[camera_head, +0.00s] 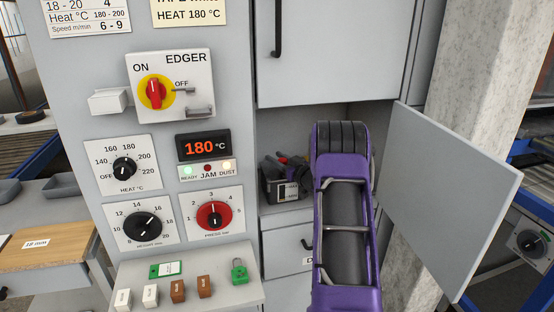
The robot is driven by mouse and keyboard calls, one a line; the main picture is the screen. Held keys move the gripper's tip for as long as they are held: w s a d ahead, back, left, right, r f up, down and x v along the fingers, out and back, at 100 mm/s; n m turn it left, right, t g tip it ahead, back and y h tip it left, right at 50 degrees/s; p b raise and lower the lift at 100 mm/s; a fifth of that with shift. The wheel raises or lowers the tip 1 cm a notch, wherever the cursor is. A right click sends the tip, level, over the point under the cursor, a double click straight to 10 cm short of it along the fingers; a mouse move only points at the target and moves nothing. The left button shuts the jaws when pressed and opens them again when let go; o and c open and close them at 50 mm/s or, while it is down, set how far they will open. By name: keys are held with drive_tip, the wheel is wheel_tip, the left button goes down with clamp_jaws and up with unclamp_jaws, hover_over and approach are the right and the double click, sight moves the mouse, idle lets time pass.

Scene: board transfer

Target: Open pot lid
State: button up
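My purple arm reaches up into an open compartment on the right of the machine and covers much of it. Dark parts (292,167) show just left of the arm's far end; I cannot tell which belong to my gripper and which to a pot or its lid. Below them is a small dark box-like thing (283,189) with a pale label. The fingertips are not clear, so I cannot tell whether my gripper is open or touching anything. No pot lid can be made out for certain.
A grey door (450,200) stands open at the right of the compartment, close to my arm. A closed upper door (335,50) is above it. On the left are an edger switch (155,92), several dials, and a shelf (215,291) with tags and a green padlock (239,271).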

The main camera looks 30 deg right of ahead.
clamp_jaws()
idle(1.0)
